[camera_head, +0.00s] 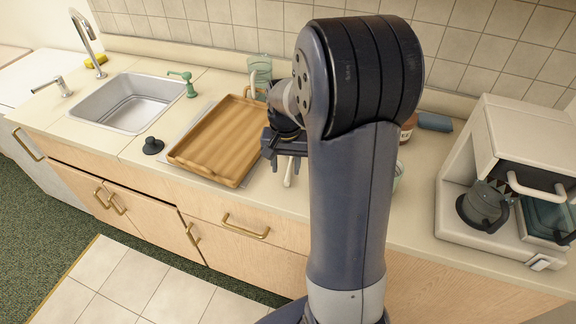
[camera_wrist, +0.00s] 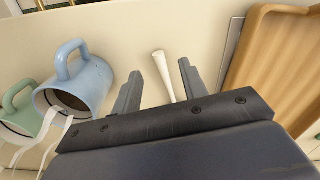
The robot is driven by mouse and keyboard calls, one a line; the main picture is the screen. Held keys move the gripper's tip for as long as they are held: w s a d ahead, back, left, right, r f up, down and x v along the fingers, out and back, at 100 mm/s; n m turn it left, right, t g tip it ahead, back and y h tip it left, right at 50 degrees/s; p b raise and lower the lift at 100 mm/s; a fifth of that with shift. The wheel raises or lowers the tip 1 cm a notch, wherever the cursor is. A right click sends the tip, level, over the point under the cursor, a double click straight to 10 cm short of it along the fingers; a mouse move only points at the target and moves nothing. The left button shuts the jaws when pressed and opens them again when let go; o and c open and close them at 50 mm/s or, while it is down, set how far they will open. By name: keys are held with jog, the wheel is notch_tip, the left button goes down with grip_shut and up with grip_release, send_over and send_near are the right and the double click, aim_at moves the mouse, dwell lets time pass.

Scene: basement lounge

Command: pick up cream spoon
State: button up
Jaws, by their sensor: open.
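The cream spoon (camera_wrist: 162,66) lies on the counter, and its pale handle shows between my gripper's two fingers in the wrist view. Its lower part is hidden behind the gripper body. In the head view a pale end of it (camera_head: 289,172) shows just below the jaws. My gripper (camera_wrist: 159,69) is open, with one finger on each side of the spoon and gaps between. In the head view my gripper (camera_head: 284,150) is over the counter, right of the wooden tray, partly hidden by my arm. I cannot tell its exact height above the spoon.
A wooden tray (camera_head: 212,140) lies close on one side, also in the wrist view (camera_wrist: 258,62). A blue mug (camera_wrist: 88,82) and a green mug (camera_wrist: 20,112) stand on the other side. A glass (camera_head: 260,70) stands behind. A coffee machine (camera_head: 490,140) is far right.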

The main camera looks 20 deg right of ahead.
aim_at(287, 180)
jog(key=shift+w+d+f+p, duration=0.15)
jog(key=shift+f+p, duration=0.15)
jog(key=shift+f, duration=1.2)
jog(key=shift+d+f+p, duration=0.1)
jog(key=shift+f+p, duration=0.15)
jog(key=shift+f, duration=1.25)
grip_shut()
